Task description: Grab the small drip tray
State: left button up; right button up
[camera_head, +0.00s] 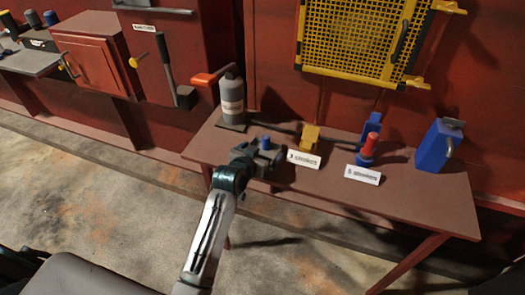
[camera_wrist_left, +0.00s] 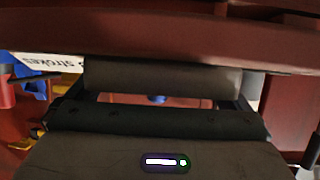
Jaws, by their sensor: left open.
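A thin dark tray-like edge (camera_head: 232,126) shows under the grey bottle (camera_head: 231,97) at the left end of the red-brown table; I cannot tell for sure that it is the small drip tray. My left gripper (camera_head: 264,157) is over the table's left part, to the right of and nearer than the bottle. In the left wrist view its jaws (camera_wrist_left: 160,103) stand apart, with red-brown surface and a bit of blue seen between them. A small blue knob (camera_head: 265,143) shows by the gripper, its base hidden. My right gripper is not in view.
On the table (camera_head: 430,203) stand a yellow block (camera_head: 310,135), a red-and-blue part (camera_head: 369,148), a blue container (camera_head: 438,147) and two white "strokes" signs (camera_head: 303,159). A red-handled lever (camera_head: 212,76) juts out near the bottle. A yellow grille (camera_head: 360,38) hangs behind.

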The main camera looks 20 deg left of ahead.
pick_arm(q)
jog(key=c, duration=0.8)
